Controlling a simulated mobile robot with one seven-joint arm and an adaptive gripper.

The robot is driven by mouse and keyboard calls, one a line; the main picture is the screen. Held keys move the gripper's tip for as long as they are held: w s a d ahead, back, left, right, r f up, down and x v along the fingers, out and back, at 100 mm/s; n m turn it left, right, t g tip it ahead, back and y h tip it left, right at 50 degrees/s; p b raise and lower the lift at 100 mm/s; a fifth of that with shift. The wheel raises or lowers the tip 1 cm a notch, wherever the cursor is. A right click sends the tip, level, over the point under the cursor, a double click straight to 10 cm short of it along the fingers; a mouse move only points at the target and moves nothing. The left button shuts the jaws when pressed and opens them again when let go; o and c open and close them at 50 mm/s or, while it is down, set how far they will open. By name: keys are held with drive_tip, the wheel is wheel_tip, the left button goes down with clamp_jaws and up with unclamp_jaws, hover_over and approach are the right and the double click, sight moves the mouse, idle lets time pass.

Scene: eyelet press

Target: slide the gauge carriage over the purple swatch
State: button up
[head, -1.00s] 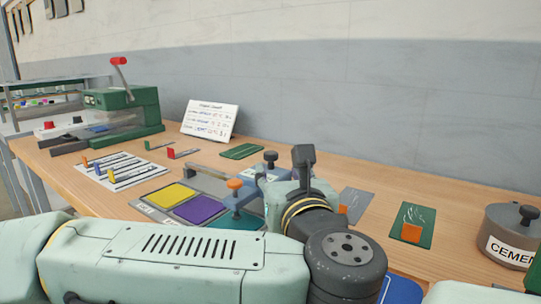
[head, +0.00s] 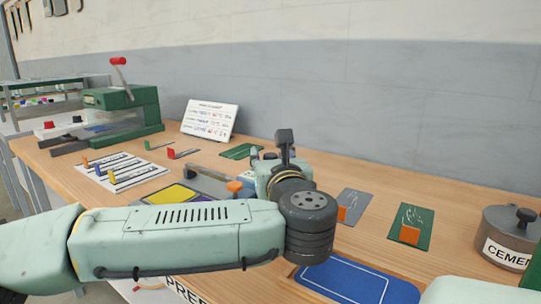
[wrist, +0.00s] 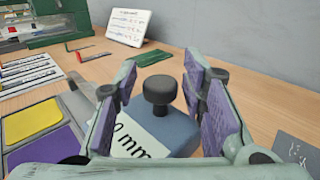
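My gripper (wrist: 160,85) is open in the wrist view, its two purple-padded fingers apart on either side of a black knob (wrist: 160,92). I cannot tell whether they touch it. The knob stands on a blue-grey block (wrist: 180,130) with a label reading "0 mm", partly cut off. The purple swatch (wrist: 42,152) lies left of the block, below the yellow swatch (wrist: 30,120); the yellow swatch also shows in the head view (head: 172,194). An orange knob (head: 235,186) stands beside my wrist in the head view. My arm hides its base and most of the purple swatch. I cannot tell which knob belongs to the carriage.
A green press (head: 125,108) stands at the far left, with a striped white board (head: 120,172) in front. A written card (head: 209,120) leans near the wall. Grey (head: 352,203) and green (head: 411,226) plates, a cement pot (head: 508,236) and a blue mat (head: 355,280) lie to the right.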

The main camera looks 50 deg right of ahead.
clamp_jaws()
drive_tip(key=shift+w, duration=0.1)
idle(0.5)
